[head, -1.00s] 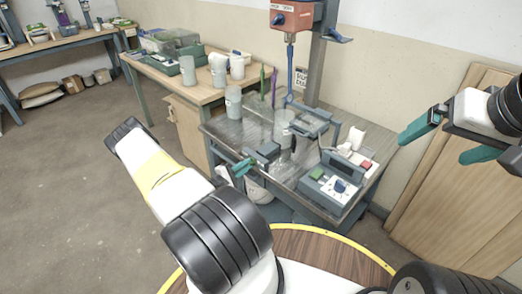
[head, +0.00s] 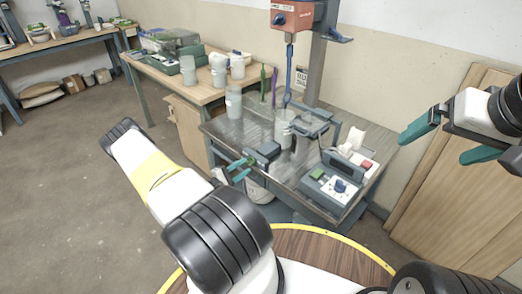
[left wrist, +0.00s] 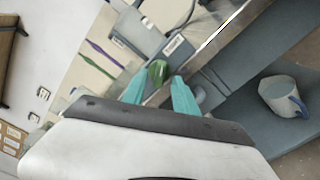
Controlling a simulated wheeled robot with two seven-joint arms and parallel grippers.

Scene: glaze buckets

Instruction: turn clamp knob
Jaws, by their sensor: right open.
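A green knob (left wrist: 158,72) shows in the left wrist view, beside a labelled grey block. In the head view that dark block (head: 262,154) sits at the front left edge of the metal bench. My left gripper (head: 238,169) is at this edge. In the left wrist view its two teal fingers (left wrist: 158,86) stand apart on either side of the knob, with small gaps, so it looks open. Whether a finger touches the knob is unclear. My right gripper (head: 433,147) is open and empty at the right, well away from the bench.
A grey bucket (head: 284,127) stands on the metal bench (head: 225,128) under the orange-headed mixer (head: 292,15). A control box (head: 332,187) with a blue dial is at the front right. A mug-like bucket (left wrist: 283,96) is lower, right in the wrist view. Wooden panels lean right.

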